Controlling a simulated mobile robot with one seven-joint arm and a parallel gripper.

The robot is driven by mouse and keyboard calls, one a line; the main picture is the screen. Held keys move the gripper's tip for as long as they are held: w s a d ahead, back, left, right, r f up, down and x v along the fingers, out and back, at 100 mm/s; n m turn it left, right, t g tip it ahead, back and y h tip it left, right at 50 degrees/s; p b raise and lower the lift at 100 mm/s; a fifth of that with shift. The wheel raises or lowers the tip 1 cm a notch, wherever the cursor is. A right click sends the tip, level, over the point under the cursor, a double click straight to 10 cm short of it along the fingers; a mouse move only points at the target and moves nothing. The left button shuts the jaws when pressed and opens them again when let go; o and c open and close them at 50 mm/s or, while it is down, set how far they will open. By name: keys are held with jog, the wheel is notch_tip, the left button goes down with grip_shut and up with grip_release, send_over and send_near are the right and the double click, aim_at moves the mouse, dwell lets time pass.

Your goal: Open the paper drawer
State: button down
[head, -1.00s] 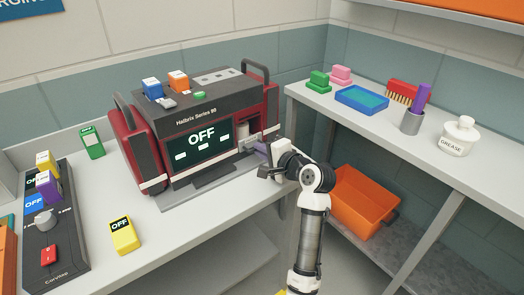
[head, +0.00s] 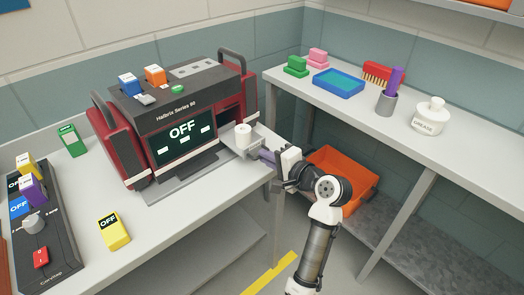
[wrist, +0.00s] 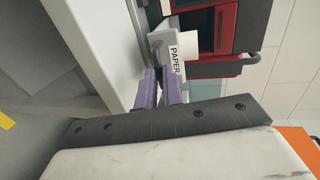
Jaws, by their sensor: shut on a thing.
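The paper drawer (head: 264,139) sticks out from the right side of the dark red and black machine (head: 180,125). A white paper roll (head: 243,134) stands in it. In the wrist view the drawer's front carries a PAPER label (wrist: 174,60). My gripper (head: 264,155) has purple fingers and is at the drawer's outer end, over the bench's right edge.
The machine's screen reads OFF. A side shelf (head: 400,130) with a blue tray, brushes and a grease jar (head: 429,117) stands to the right. An orange bin (head: 345,175) sits low behind my arm.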

jog(key=c, duration=1.5)
grip_release()
jog(key=b+v, duration=0.2)
jog(key=v, duration=1.1)
jog(key=shift+s+d+r, duration=0.1)
jog(key=shift+s+d, duration=0.15)
jog(key=shift+s, duration=0.1)
